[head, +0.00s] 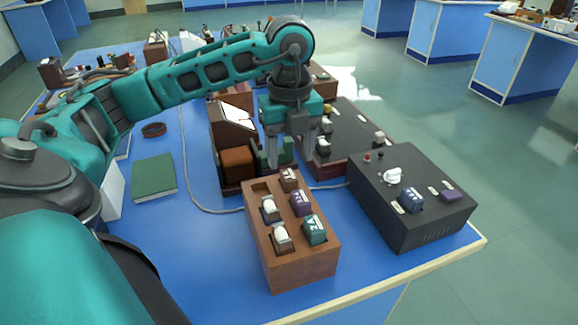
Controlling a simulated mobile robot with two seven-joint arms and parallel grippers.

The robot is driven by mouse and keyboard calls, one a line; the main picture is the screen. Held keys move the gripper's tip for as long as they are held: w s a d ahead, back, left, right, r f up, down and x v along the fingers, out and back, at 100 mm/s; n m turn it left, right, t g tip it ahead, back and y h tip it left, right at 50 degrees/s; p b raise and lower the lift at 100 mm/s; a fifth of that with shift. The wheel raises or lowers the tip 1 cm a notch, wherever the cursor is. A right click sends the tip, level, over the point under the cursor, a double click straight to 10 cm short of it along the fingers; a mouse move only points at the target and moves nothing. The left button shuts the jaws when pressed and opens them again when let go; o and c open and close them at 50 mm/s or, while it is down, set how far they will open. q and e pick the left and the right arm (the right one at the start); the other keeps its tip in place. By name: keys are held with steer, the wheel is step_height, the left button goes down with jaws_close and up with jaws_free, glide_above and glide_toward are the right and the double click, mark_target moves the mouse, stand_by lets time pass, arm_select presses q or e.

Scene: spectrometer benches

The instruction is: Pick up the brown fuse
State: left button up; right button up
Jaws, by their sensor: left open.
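The brown fuse (289,180) sits upright in the back right slot of a wooden fuse block (304,271), with a pale mark on its top. My left gripper (290,163) points down from above with its fingers apart. In the picture its fingertips lie just above and behind the brown fuse, and nothing shows between them. I cannot tell the exact height of the fingertips over the fuse. My right gripper is not in view.
The block also holds a purple fuse (301,203), a teal fuse (315,230) and two whitish pieces. A black box (398,227) stands at right with a blue fuse (411,200). A green book (153,177) lies at left. A grey cable crosses the blue bench.

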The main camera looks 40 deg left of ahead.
arm_select(q)
step_height(320, 180, down, 5)
steer(key=shift+s, duration=0.15)
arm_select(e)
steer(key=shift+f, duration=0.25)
arm_select(q)
steer(key=shift+c, duration=0.4)
jaws_close()
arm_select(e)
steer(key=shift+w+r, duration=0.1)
arm_select(q)
steer(key=shift+r, duration=0.1)
step_height(320, 180, up, 13)
steer(key=p, duration=0.2)
step_height(320, 180, up, 10)
steer(key=p, duration=0.6)
glide_above(289, 174)
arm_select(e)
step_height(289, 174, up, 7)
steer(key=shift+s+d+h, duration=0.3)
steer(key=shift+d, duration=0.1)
